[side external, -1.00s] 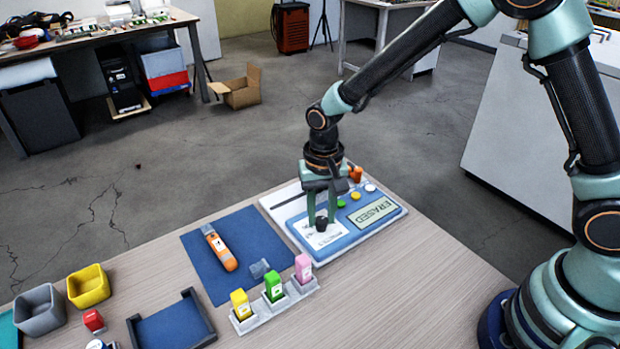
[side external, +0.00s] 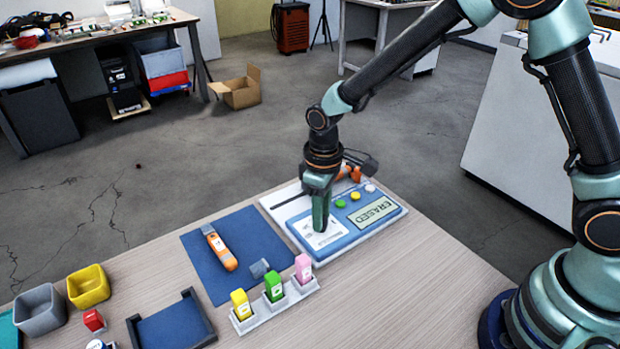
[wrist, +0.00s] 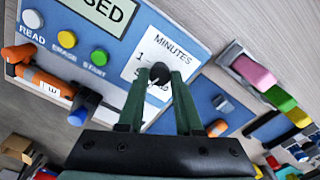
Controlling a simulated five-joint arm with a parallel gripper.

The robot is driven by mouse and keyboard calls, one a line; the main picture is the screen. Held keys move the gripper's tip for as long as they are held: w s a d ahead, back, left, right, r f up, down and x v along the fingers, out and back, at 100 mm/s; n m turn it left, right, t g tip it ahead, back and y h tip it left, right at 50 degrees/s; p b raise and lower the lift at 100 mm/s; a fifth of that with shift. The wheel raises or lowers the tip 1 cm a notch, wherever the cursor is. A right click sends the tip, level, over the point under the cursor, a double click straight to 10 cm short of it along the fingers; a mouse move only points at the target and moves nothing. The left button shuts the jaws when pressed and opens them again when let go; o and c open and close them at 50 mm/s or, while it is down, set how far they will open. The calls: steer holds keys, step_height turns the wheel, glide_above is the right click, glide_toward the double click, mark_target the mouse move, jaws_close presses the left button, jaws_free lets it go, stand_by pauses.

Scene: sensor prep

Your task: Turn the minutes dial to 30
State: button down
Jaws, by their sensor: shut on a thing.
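The blue device panel (side external: 365,226) lies on the wooden table; its screen (side external: 377,210) reads ERASED. In the wrist view, the black minutes dial (wrist: 160,75) stands on a white label (wrist: 158,55) headed MINUTES. My gripper (wrist: 160,79) is shut on the dial, with one green finger on each side. The fingers hide part of the numbers, and I cannot read where the dial points. In the side view, my gripper (side external: 320,226) points straight down at the panel and hides the dial.
READ (wrist: 32,19), ERASE (wrist: 65,41) and START (wrist: 98,56) buttons sit beside the dial. An orange tool (side external: 221,250) lies on a blue mat (side external: 205,275). A rack (side external: 275,309) holds yellow, green and pink pieces in front of the panel.

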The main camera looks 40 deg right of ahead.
steer(key=n, duration=0.6)
steer(key=shift+n, duration=0.3)
steer(key=n, duration=0.5)
steer(key=shift+n, duration=0.3)
steer(key=c, duration=0.6)
jaws_free()
steer(key=shift+r, duration=0.1)
step_height(320, 180, up, 12)
